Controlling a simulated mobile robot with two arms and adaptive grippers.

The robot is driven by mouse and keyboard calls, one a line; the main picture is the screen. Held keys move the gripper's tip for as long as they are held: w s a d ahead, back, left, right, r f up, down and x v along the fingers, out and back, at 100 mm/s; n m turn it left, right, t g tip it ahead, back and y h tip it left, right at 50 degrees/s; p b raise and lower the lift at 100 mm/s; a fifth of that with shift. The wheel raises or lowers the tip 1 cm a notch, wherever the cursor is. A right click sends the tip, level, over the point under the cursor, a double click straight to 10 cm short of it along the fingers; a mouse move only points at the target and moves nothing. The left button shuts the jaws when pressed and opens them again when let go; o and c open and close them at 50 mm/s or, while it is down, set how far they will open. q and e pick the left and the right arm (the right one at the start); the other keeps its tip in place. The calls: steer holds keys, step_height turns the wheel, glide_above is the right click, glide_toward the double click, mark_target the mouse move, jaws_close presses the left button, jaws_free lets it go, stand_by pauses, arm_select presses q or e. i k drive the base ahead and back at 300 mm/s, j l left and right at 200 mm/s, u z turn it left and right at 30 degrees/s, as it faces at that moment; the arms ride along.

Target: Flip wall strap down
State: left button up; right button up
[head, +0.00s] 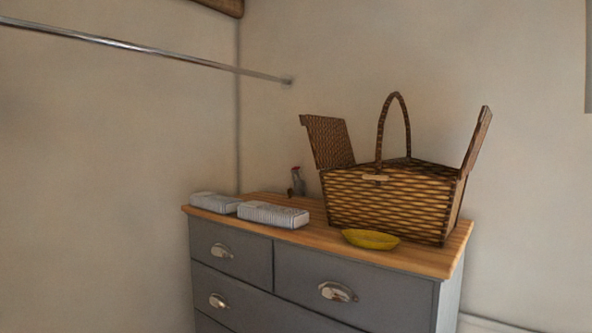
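A woven wicker picnic basket (388,200) stands on the wooden top of a grey dresser. Its handle (381,120) is upright. Its left lid (328,142) and right lid (477,142) both stand open. A small tan strap (375,178) shows on the basket's front wall, just under the rim near the foot of the handle. It appears to lie roughly level; its exact tilt is too small to tell. Neither of my grippers is in view.
The grey dresser (230,292) stands in the corner. On its top are a yellow dish (370,239) before the basket, two pale ribbed boxes (273,214) (215,202) and a small red-topped bottle (297,181). A metal rail (150,50) runs above, left.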

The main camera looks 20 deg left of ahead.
mark_target(294, 171)
steer(key=j+z, duration=0.15)
steer(key=z, duration=0.4)
steer(key=j+z, duration=0.25)
steer(key=j, duration=0.35)
steer(key=j+z, duration=0.2)
steer(key=j, duration=0.4)
steer(key=k+j+z, duration=0.25)
steer(key=j, duration=0.9)
steer(key=k+j, duration=0.15)
steer(key=j, duration=0.4)
